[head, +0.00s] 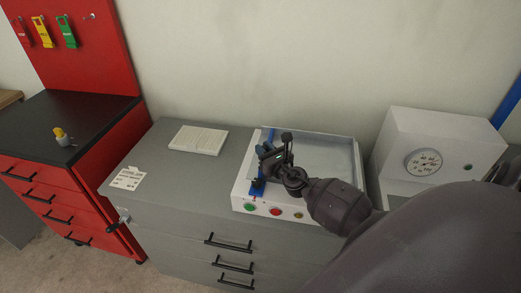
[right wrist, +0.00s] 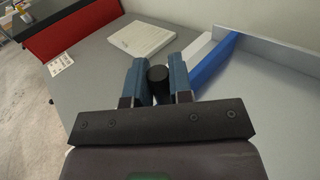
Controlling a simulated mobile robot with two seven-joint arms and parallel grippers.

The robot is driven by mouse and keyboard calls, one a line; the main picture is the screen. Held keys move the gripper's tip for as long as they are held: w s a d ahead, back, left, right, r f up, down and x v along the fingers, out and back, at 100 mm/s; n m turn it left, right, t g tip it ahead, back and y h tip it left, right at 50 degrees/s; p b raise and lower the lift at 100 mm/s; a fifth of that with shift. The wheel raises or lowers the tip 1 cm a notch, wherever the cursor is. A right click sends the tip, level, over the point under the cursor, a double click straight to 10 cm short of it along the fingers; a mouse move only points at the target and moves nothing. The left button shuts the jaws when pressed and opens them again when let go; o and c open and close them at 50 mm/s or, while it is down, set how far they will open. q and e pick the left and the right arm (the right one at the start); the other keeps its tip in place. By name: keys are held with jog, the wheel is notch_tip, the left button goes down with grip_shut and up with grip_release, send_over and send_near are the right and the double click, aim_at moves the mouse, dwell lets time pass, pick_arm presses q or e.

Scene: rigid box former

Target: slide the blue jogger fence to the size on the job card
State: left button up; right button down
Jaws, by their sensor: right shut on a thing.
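The blue jogger fence (head: 257,188) lies along the left side of a white jogger tray (head: 333,143), partly hidden by my right gripper. In the right wrist view the fence (right wrist: 213,63) runs along to the right of the fingers. My right gripper (head: 268,158) is over the fence. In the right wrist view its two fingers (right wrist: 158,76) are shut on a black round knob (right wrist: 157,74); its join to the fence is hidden. A card with small dark print (head: 128,178) lies on the cabinet's left end, too small to read. My left gripper is not in view.
A paper stack (head: 198,139) lies on the grey cabinet top left of the tray. Green, red and yellow buttons (head: 275,211) line the tray's front. A white box with a dial (head: 438,140) stands right. A red cart (head: 100,185) with a yellow-topped item (head: 61,136) stands left.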

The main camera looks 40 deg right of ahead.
jog(key=c, duration=1)
grip_release()
jog(key=s, duration=0.7)
jog(key=s+a, duration=0.1)
jog(key=s, duration=0.2)
jog(key=shift+s+b, duration=0.35)
jog(key=shift+b, duration=0.05)
